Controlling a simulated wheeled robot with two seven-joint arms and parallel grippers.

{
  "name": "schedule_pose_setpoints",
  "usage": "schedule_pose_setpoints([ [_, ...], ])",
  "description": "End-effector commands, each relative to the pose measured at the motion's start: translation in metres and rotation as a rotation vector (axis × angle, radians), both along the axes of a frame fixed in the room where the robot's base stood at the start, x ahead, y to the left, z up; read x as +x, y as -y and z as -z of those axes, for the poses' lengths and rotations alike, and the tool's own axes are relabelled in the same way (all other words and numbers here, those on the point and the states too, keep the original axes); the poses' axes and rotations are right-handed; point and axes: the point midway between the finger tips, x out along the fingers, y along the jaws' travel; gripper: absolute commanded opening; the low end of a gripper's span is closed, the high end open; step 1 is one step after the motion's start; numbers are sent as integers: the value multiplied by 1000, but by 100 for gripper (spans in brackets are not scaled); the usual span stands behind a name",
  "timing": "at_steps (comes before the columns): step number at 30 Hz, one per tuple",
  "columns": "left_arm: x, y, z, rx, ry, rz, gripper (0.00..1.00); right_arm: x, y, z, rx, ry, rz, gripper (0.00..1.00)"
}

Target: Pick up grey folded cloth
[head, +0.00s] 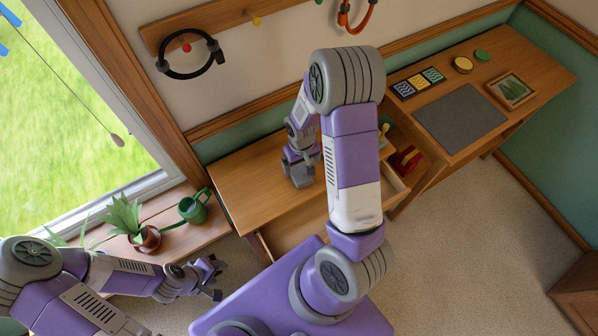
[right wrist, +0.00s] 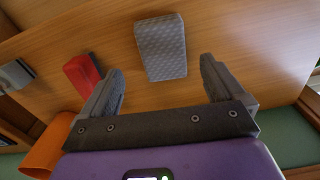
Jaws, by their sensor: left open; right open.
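The grey folded cloth (right wrist: 162,48) is a small, patterned block lying on a wooden surface in the right wrist view. My right gripper (right wrist: 162,78) is open and empty, with the cloth seen between and beyond its two fingers. In the head view my right gripper (head: 299,178) points down over the wooden top left of the drawer. I cannot make out the cloth in the head view; my right gripper and arm cover that area. My left gripper (head: 211,277) is open and empty at the lower left, near the window sill.
A red object (right wrist: 82,74) lies left of the cloth, with an orange one (right wrist: 46,146) nearer. A grey mat (head: 460,118) and framed picture (head: 511,90) lie on the desk at right. A potted plant (head: 146,240) and green watering can (head: 193,209) stand on the sill.

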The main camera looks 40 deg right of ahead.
Motion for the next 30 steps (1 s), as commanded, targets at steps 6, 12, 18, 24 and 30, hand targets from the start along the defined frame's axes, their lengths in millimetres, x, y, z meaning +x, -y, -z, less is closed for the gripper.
schedule_pose_setpoints([
  [6, 0, 0, 10, 0, 1, 0, 51, -6, -4, 35, 1, -3, 0, 96],
  [12, 0, 0, 11, 0, 1, 0, 51, -5, -4, 44, 1, 1, -1, 96],
  [18, 0, 0, 11, 0, 1, 1, 51, -5, -4, 44, 1, 1, -1, 90],
  [24, 0, 0, 11, 0, 1, 1, 51, -5, -4, 44, 1, 1, -1, 59],
  [30, 0, 0, 11, 0, 1, 0, 51, -5, -4, 44, 1, 1, -1, 36],
])
